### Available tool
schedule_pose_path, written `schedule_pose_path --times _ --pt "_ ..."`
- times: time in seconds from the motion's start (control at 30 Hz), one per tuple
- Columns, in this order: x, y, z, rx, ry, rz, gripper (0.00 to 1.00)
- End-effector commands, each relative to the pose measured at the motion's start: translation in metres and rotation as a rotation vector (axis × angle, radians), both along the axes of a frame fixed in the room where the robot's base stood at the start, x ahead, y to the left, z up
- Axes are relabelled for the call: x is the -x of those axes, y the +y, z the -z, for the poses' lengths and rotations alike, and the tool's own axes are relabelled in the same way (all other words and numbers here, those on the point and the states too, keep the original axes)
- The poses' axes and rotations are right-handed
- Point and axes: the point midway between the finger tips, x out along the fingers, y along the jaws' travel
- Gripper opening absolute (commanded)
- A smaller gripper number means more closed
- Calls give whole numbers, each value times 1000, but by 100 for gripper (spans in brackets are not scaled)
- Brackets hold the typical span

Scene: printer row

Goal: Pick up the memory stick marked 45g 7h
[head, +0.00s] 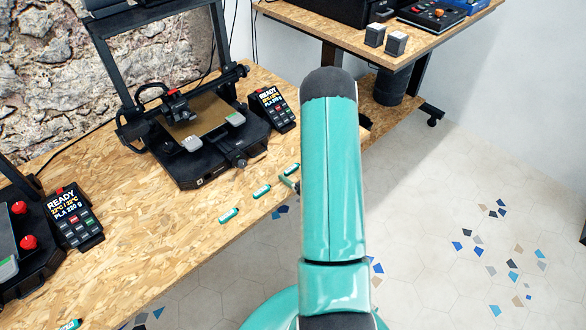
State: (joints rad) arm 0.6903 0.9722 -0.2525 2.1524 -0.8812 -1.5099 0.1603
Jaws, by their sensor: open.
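Several small teal memory sticks with white labels lie on the wooden bench. One stick (228,215) lies near the front edge, another (261,191) is up and right of it, and a third (291,170) is close to my arm. One more (70,325) is cut off at the bottom left. The label text is too small to read, so I cannot tell which is 45g 7h. My arm hides most of my gripper. A small piece beside the arm, just below the third stick, looks like part of my gripper (289,184). It holds nothing that I can see.
A black 3D printer (205,120) stands behind the sticks, with a READY display (272,108) at its right. Another display (73,217) and part of a printer stand at left. A second table (345,30) is at the back. Bare bench (150,245) lies left of the sticks.

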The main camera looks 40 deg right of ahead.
Motion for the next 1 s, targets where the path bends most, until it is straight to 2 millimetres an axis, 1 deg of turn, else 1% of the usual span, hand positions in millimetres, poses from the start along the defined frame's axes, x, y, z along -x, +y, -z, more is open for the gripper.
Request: schedule_pose_path --times 0.2,0.23,0.27,0.4,0.47,0.83,1.0 --pt "-2 0 0 0 0 1 82" --pt "-2 0 0 0 0 1 78" --pt "-2 0 0 0 0 1 72" --pt "-2 0 0 1 0 1 45" --pt "-2 0 0 1 0 1 34" --pt "-2 0 0 1 0 1 34" --pt "-5 0 -3 2 0 1 34"
